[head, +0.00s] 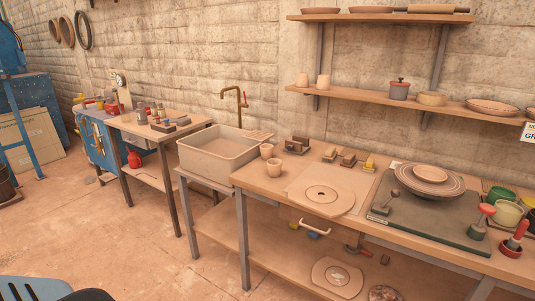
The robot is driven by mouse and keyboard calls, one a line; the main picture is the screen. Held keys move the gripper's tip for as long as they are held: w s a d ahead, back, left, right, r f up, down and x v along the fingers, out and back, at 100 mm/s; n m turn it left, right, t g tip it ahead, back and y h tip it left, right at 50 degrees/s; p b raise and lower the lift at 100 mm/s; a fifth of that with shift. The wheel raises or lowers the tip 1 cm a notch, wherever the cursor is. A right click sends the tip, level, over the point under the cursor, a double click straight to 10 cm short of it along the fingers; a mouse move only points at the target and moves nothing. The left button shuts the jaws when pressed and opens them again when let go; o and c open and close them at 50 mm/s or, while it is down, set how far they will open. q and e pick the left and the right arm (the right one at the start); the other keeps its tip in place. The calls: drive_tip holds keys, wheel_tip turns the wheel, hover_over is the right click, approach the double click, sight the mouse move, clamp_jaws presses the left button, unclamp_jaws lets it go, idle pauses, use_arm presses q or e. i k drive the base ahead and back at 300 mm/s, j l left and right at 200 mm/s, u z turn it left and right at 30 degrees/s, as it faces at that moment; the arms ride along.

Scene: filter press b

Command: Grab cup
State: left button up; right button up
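Two small clay-coloured cups stand upright on the left end of the wooden workbench: a rear cup (267,151) and a front cup (274,169), close together beside the sink. Two more pale cups, a left shelf cup (302,79) and a right shelf cup (323,81), stand on the lower wall shelf (385,97). At the right end of the bench are a green cup (499,194) and a pale yellow-green cup (507,215). Which cup is meant cannot be told. Neither of my grippers is in view.
A beige sink (218,155) with a brass tap (241,100) adjoins the workbench (262,182). A round disc (321,197) and stacked plates (430,180) on a dark board (432,222) occupy the bench. The floor (140,245) at front left is mostly open.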

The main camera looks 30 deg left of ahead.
sight(267, 152)
drive_tip(key=i+j, duration=0.15)
drive_tip(key=j, duration=0.35)
drive_tip(key=i+j+z, duration=0.15)
drive_tip(key=j, duration=0.35)
drive_tip(key=i+j, duration=0.15)
drive_tip(key=j, duration=0.4)
drive_tip(key=i+j+z, duration=0.15)
drive_tip(key=j, duration=0.35)
drive_tip(key=i+j, duration=0.1)
drive_tip(key=j, duration=0.45)
drive_tip(key=z, duration=0.05)
